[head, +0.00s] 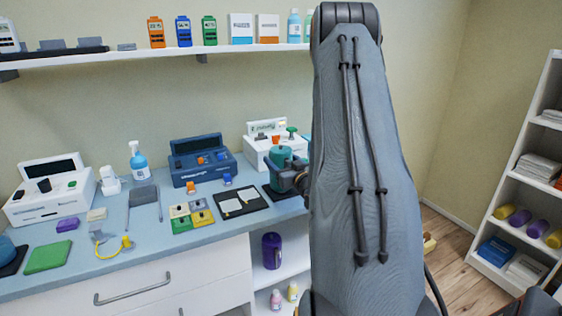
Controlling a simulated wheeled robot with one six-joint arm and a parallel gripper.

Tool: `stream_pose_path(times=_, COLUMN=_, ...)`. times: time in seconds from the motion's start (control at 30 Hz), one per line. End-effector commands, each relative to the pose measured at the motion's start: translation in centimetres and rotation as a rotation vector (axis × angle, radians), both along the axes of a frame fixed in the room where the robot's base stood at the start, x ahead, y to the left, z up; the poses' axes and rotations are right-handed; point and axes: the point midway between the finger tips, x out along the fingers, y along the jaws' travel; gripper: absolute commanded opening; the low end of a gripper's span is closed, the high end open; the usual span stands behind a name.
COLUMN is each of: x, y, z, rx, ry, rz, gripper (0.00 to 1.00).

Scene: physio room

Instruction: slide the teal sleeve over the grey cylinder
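The teal sleeve (279,172) is a rounded upright piece at the back right of the counter, over a dark mat (273,193). My gripper (294,179) is at its right side, against or just in front of it. My arm covers most of the gripper, so I cannot see whether the fingers are closed on the sleeve. I cannot make out the grey cylinder; it may be inside the sleeve or hidden behind my arm. Whether the sleeve rests on the mat or hangs just above it is unclear.
A white device (258,148) stands close behind the sleeve, and a dark blue device (197,161) to its left. A black tray (250,205) with a notepad lies just left of the mat. A shelf (130,58) runs above.

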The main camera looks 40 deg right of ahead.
Motion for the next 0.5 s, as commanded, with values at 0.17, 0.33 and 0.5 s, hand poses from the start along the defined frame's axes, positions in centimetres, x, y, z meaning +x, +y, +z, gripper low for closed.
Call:
stream_pose_path(times=0.17, x=0.02, y=-0.01, z=-0.19, rx=0.000, ry=-0.001, rz=0.000, gripper=0.35)
stream_pose_path(times=0.33, x=0.02, y=-0.01, z=-0.43, rx=0.000, ry=-0.001, rz=0.000, gripper=0.35)
stream_pose_path(times=0.5, x=0.02, y=-0.01, z=-0.66, rx=0.000, ry=-0.001, rz=0.000, gripper=0.35)
